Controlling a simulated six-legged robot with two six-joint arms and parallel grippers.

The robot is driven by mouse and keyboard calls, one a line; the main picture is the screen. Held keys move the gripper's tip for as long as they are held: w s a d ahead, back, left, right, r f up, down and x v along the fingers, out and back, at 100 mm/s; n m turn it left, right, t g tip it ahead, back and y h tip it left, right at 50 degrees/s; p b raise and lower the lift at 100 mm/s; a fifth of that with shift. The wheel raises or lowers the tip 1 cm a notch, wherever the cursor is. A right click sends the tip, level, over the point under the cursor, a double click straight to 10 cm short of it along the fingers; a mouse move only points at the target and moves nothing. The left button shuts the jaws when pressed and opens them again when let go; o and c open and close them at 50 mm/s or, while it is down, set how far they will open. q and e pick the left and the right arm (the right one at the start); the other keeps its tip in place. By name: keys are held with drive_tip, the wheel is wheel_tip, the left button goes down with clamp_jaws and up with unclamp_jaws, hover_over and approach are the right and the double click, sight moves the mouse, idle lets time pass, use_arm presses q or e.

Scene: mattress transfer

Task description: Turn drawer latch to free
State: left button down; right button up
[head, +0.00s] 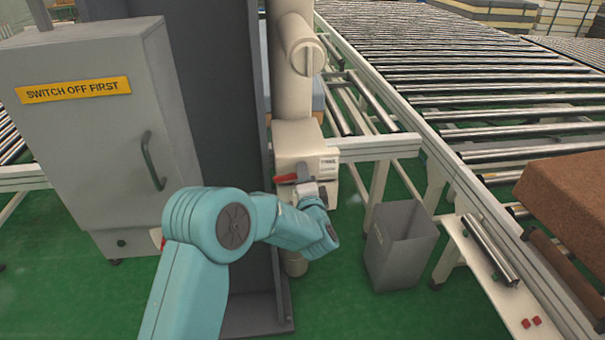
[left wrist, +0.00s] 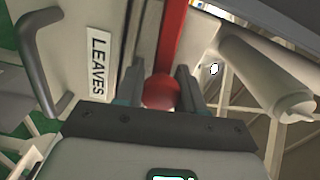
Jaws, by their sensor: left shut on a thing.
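The red latch (head: 286,178) shows as a short red bar on the front of the cream box (head: 297,140) under the pipe. In the left wrist view the red bar (left wrist: 174,40) runs up from a round red knob (left wrist: 161,92). My left gripper (head: 303,174) reaches the box front. Its fingers (left wrist: 160,88) stand on either side of the knob, shut on it. A white label reading "LEAVES" (left wrist: 98,62) and a grey handle (left wrist: 42,65) lie left of the latch. The gripper hides part of the box front. My right gripper is not in view.
A grey cabinet (head: 100,130) marked "SWITCH OFF FIRST" and a dark post (head: 215,110) stand to the left. A grey bin (head: 400,245) stands on the green floor right of my gripper. A roller conveyor (head: 480,100) fills the right, with a brown block (head: 570,200) on it.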

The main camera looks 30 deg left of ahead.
use_arm(q)
drive_tip(key=shift+w+r+m, duration=0.1)
drive_tip(key=shift+r+m, duration=0.2)
drive_tip(key=shift+m, duration=0.3)
drive_tip(key=c, duration=0.7)
unclamp_jaws()
drive_tip(key=shift+d+f, duration=0.1)
drive_tip(key=shift+c, duration=0.2)
drive_tip(key=shift+f, duration=0.1)
